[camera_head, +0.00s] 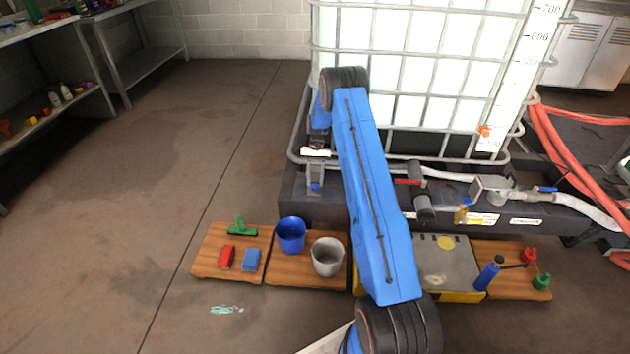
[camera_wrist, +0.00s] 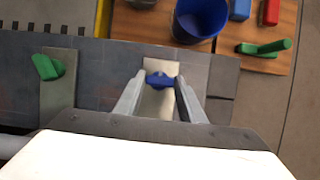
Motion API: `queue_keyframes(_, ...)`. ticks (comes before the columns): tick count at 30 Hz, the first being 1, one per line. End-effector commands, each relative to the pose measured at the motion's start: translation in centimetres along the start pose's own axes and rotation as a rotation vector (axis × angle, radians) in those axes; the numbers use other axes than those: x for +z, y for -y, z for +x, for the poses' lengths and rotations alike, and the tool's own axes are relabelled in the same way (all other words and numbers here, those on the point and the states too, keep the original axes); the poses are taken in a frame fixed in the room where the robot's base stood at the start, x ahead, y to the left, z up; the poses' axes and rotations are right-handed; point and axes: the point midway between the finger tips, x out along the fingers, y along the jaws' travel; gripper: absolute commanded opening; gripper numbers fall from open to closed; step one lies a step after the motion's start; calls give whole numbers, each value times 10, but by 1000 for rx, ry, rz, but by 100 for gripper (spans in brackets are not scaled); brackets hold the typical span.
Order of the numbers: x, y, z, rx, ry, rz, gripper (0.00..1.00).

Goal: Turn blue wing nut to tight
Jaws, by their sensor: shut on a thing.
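The blue wing nut (camera_wrist: 161,80) sits on a pale metal plate in the wrist view. My gripper (camera_wrist: 160,88) has one finger on each side of it and is shut on it. In the head view the blue wing nut (camera_head: 315,186) shows as a small blue spot low on a bracket at the tank base's left end. There my blue arm reaches over it, and the gripper is mostly hidden behind the arm. The nut's thread and how tight it is cannot be seen.
A green wing nut (camera_wrist: 48,67) is on a plate to the left in the wrist view. A caged white tank (camera_head: 440,70) stands on a dark base (camera_head: 300,200).

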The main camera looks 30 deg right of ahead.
Motion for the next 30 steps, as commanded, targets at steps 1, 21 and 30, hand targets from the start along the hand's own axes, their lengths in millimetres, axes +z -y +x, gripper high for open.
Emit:
queue_keyframes(1,0,0,0,0,0,1,14)
queue_keyframes(21,4,0,-10,0,-2,0,55)
queue_keyframes(30,23,0,-57,-1,-2,0,55)
